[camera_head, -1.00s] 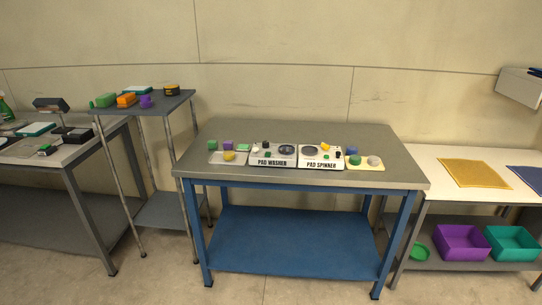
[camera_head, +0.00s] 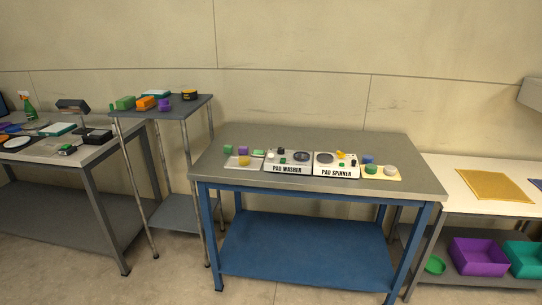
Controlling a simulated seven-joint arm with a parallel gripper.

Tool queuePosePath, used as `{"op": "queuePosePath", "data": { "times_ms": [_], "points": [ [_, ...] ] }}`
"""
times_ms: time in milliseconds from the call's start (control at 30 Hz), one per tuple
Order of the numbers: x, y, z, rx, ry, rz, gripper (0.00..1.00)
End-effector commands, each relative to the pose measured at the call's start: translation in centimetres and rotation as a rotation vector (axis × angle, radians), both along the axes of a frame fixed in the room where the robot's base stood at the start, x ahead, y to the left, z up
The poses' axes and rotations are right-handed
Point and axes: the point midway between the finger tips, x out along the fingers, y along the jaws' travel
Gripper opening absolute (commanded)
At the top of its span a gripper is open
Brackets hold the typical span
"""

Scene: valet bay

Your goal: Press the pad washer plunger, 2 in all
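The pad washer (camera_head: 288,170) is a white box labelled PAD WASHER on the middle of the blue-framed table (camera_head: 390,147). Its top carries a dark round basin (camera_head: 301,157) and several small knobs, one white, one green and dark ones. Which of them is the plunger is too small to tell. The pad spinner (camera_head: 336,172), a similar labelled white box with a yellow part on top, stands right beside it. My gripper is not in view.
Right of the spinner is a cream tray (camera_head: 395,177) with round items. A grey stand (camera_head: 175,106) and side tables flank the table. The table's back is clear.

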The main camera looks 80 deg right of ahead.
Motion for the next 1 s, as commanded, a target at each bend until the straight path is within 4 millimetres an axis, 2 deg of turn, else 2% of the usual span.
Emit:
{"op": "queuePosePath", "data": {
  "times_ms": [33, 367, 1000],
  "points": [
    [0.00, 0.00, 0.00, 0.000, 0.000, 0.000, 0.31],
    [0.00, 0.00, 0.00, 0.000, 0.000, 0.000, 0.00],
    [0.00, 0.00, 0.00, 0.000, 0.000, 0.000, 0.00]
  ]
}}
